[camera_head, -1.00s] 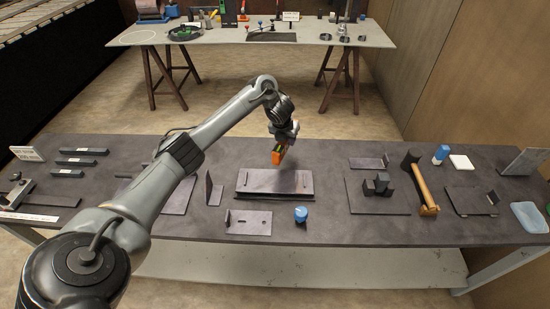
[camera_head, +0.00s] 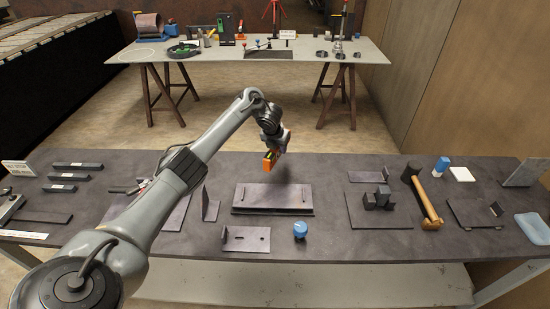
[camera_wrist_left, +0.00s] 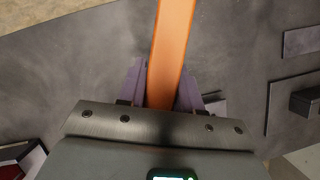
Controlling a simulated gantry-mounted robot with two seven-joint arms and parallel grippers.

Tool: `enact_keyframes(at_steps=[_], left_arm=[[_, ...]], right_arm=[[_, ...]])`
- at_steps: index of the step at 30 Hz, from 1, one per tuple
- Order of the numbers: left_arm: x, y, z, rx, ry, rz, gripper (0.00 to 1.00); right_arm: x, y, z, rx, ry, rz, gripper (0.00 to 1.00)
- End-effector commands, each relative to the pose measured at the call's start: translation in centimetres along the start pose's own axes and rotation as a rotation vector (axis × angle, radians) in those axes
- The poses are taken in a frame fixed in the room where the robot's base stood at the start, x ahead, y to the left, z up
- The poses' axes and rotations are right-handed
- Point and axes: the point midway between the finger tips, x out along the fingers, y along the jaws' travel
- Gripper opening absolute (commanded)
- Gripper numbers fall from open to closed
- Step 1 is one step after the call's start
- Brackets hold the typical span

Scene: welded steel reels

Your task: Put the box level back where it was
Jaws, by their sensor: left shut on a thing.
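The box level (camera_head: 270,160) is a small orange bar with a green part. My left gripper (camera_head: 276,150) is shut on it and holds it tilted above the near table, over the back edge of a dark steel plate (camera_head: 272,196). In the left wrist view the orange level (camera_wrist_left: 170,50) runs up between the two purplish fingers of my left gripper (camera_wrist_left: 161,85). My right gripper does not show.
The near table (camera_head: 330,240) holds brackets, a blue-topped round piece (camera_head: 300,230), a hammer (camera_head: 422,192) and dark blocks (camera_head: 378,198). Floor separates the tables.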

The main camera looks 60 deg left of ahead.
Motion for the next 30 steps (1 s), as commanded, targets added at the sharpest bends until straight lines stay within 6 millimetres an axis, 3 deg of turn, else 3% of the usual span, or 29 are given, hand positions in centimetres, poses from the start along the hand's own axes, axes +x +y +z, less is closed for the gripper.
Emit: enact_keyframes(at_steps=[4,10,19,30], left_arm=[[0.8,1.2,0.0,-0.002,-0.001,-0.002,0.00],[1.4,1.5,-0.2,0.001,-0.001,-0.002,0.00],[4.5,1.4,-1.6,0.000,0.000,-0.002,0.00],[4.8,1.5,-1.6,0.000,-0.002,-0.002,0.00]], right_arm=[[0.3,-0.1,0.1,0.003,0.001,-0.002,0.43],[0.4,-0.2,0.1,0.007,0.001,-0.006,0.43],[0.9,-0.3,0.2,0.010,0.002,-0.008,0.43],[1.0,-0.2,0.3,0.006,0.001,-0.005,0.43]])
